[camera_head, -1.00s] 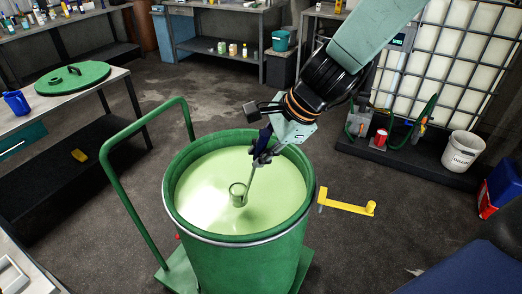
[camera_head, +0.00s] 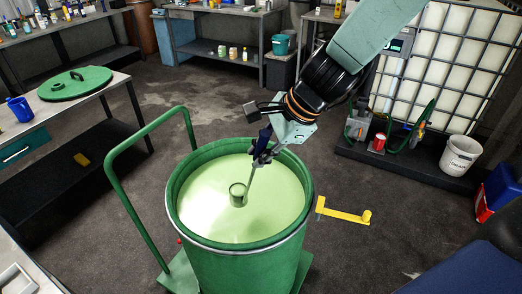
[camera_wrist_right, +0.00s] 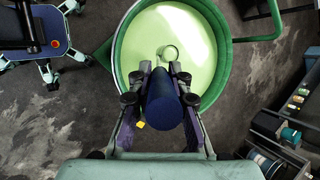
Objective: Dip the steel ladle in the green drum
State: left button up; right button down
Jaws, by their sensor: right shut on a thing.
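The green drum (camera_head: 245,262) stands open on a green trolley, filled with pale green liquid (camera_head: 215,215). My right gripper (camera_head: 262,155) is over the far right part of the drum. It is shut on the steel ladle (camera_head: 238,194), whose cup is at the liquid's surface near the middle of the drum. How deep the cup sits is hard to tell. In the right wrist view, my right gripper (camera_wrist_right: 163,90) is closed around the ladle's dark blue handle (camera_wrist_right: 163,105), and the ladle's round cup (camera_wrist_right: 168,53) shows beyond it against the liquid. My left gripper is not in view.
The trolley's green handle (camera_head: 122,205) rises left of the drum. A green lid (camera_head: 75,82) and a blue jug (camera_head: 20,108) are on the left bench. A yellow bracket-like piece (camera_head: 343,214) is right of the drum. A white bucket (camera_head: 460,155) stands farther right.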

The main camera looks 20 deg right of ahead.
aim_at(262, 134)
jog(key=shift+r+p, duration=0.7)
jog(key=shift+r, duration=0.15)
jog(key=shift+r+p, duration=0.9)
jog(key=shift+r, duration=0.55)
jog(key=shift+f, duration=0.1)
